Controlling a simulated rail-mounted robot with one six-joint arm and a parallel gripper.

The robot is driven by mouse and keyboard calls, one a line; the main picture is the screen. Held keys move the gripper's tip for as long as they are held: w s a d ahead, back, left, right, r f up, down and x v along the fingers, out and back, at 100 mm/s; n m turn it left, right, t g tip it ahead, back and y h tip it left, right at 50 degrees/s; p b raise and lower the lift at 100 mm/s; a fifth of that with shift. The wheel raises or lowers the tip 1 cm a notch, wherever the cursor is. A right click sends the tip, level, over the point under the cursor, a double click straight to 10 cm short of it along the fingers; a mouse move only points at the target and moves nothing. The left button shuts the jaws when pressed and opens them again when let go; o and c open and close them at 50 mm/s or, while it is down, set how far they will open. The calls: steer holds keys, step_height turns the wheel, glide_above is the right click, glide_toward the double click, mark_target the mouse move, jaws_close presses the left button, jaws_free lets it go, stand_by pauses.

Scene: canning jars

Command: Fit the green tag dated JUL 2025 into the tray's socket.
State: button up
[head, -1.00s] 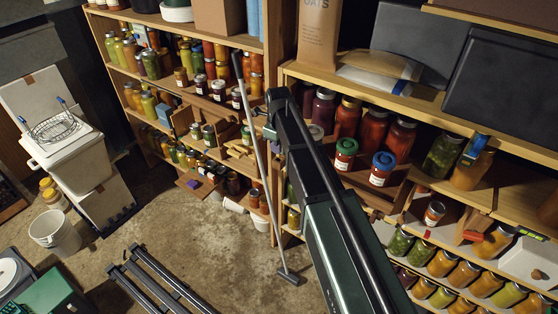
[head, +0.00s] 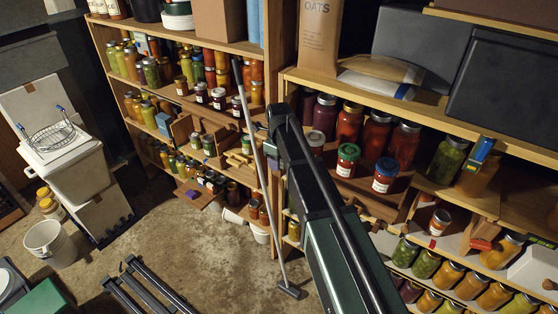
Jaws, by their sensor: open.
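My arm (head: 325,205) reaches up from the lower right to a bend in front of the shelves. My gripper does not show; it may be hidden behind the arm. I cannot make out a green tag or any date print at this size. A wooden board or tray (head: 207,199) juts from the low left shelf, with a small purple piece (head: 192,194) on it. I cannot tell whether it is the tray with the socket.
Jars fill the left shelves and right shelves. A green-lidded jar (head: 347,160) and a blue-lidded jar (head: 385,176) stand right of my arm. A long-handled tool (head: 263,170) leans before the shelves. A white bucket (head: 50,243) stands left. The concrete floor (head: 185,240) has clear room.

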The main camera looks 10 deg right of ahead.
step_height(320, 180, up, 8)
steer(key=p, duration=0.8)
steer(key=shift+s+f, duration=0.1)
steer(key=shift+s, duration=0.15)
steer(key=s+n, duration=2.3)
steer(key=n, duration=0.4)
steer(key=shift+s, duration=0.2)
steer(key=shift+d, duration=0.1)
step_height(320, 180, down, 22)
steer(key=b, duration=2.2)
steer(key=shift+c, duration=0.3)
